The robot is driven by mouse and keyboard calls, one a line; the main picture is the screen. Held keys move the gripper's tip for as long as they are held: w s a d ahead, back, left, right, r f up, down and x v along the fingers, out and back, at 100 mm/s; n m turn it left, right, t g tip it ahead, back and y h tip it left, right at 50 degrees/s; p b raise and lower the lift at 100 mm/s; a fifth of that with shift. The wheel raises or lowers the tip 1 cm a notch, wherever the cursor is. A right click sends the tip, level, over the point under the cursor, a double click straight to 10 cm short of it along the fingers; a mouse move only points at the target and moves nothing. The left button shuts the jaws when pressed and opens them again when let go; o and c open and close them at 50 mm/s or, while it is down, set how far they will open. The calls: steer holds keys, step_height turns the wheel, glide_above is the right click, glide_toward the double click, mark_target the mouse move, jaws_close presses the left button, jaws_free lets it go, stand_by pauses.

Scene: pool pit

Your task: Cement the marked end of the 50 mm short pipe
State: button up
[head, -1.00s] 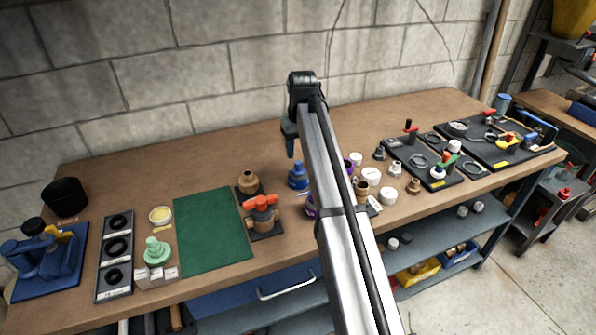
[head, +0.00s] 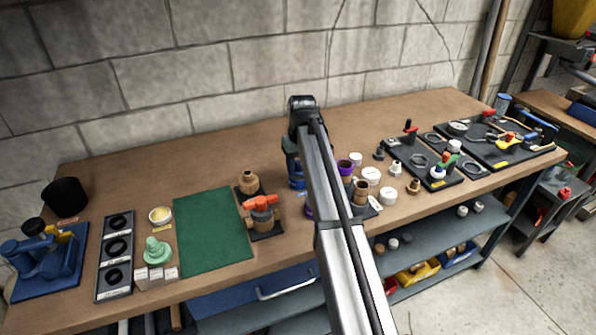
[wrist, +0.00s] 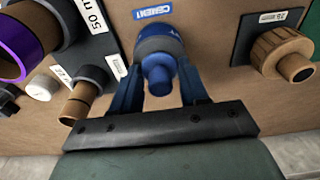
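The blue cement container (wrist: 158,45) stands upright on the bench behind a "CEMENT" label in the wrist view. In the head view it is partly hidden by my gripper (head: 297,165). My gripper's two blue fingers (wrist: 160,85) are down on either side of it; I cannot tell whether they touch it. A short tan pipe with a purple band (wrist: 25,50) is at the left of the wrist view, near a dark stand with a label reading "50 m" (wrist: 92,15), partly cut off. Purple-marked pieces (head: 346,167) also show beside my arm in the head view.
A smaller tan pipe (wrist: 80,102) is left of the fingers. A tan fitting on a dark plate (wrist: 280,52) is to the right. An orange-topped fitting (head: 262,212) and a green mat (head: 212,232) lie to the left. Several white caps (head: 388,196) and tool trays stand to the right.

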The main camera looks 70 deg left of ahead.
steer(key=shift+c, duration=1.1)
steer(key=shift+r, duration=0.2)
steer(key=shift+r, duration=3.6)
